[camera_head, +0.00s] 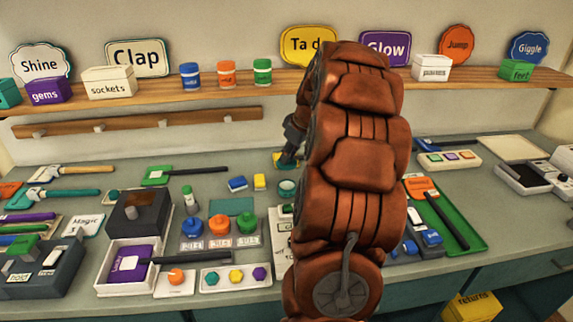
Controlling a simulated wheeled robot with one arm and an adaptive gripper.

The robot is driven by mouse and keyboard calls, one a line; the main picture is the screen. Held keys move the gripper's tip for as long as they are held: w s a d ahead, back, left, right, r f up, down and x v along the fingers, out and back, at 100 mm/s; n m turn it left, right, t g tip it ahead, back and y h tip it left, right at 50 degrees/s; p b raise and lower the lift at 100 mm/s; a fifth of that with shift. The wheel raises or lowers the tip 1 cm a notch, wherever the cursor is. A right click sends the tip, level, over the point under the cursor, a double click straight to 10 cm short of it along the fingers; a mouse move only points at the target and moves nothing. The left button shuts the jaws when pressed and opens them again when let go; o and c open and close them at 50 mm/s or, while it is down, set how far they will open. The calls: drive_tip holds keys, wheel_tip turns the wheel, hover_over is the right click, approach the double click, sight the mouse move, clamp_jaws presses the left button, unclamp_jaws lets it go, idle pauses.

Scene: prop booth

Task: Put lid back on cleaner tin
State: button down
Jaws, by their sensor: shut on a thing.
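My gripper (288,157) is at the back middle of the counter, partly covered by my large copper-coloured arm. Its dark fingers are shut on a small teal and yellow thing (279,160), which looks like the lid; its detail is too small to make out. A small round teal tin (287,188) with a pale rim stands upright on the counter, just below the gripper in the picture, and looks like the cleaner tin. The held lid and the tin appear apart. My arm hides the counter right of the tin.
Blue, orange and green knobs on a panel (220,242) stand nearer the front. A shelf (150,92) with boxes and jars runs above. A green tray (462,215) lies right of my arm.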

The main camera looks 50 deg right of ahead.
sight(290, 164)
drive_tip(key=shift+f, duration=0.35)
drive_tip(key=shift+f, duration=1.9)
drive_tip(key=shift+f+b, duration=0.85)
drive_tip(key=shift+f, duration=0.35)
drive_tip(key=shift+s+b, duration=0.1)
drive_tip(key=shift+b, duration=0.7)
drive_tip(key=shift+f+b, duration=0.15)
drive_tip(key=shift+b, duration=0.6)
idle(0.5)
idle(0.5)
drive_tip(key=c, duration=1)
unclamp_jaws()
drive_tip(key=shift+c, duration=0.2)
